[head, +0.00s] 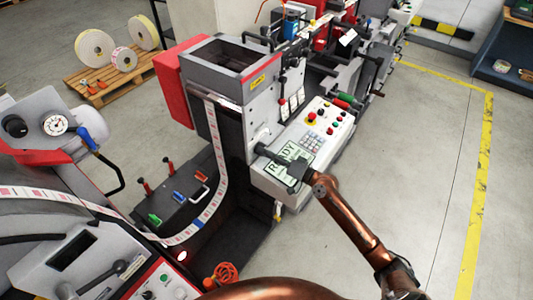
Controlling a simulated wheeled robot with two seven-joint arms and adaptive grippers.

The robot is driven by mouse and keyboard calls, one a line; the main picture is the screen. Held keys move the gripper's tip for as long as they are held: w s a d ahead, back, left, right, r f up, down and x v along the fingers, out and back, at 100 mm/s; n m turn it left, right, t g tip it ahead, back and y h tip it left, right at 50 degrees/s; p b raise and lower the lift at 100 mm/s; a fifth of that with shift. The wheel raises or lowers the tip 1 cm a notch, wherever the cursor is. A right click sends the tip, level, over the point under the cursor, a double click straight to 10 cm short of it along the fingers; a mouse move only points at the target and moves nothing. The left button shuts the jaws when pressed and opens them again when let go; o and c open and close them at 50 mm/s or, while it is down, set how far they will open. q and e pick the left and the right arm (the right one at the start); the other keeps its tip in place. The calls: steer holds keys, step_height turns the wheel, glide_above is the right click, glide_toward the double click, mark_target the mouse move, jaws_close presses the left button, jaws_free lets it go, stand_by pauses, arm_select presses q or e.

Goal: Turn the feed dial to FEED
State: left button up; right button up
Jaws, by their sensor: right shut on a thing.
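My right gripper (261,149) reaches in from the lower right, over the control panel of the grey label machine (262,112). Its fingers are shut on the feed dial at the machine's front face, beside the READY display (284,163). The fingers hide the dial, so its pointer and the FEED mark cannot be read. The gripper body covers part of the display. My left gripper is not in view.
The keypad (312,141) and a red stop button (311,115) lie just beyond my right gripper. A paper label web (216,160) runs down left of the panel. The floor on the right is clear up to a yellow line (478,190).

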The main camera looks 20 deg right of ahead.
steer(key=o, duration=1.1)
steer(key=shift+o, duration=0.3)
steer(key=shift+s+d, duration=0.1)
steer(key=v, duration=1.2)
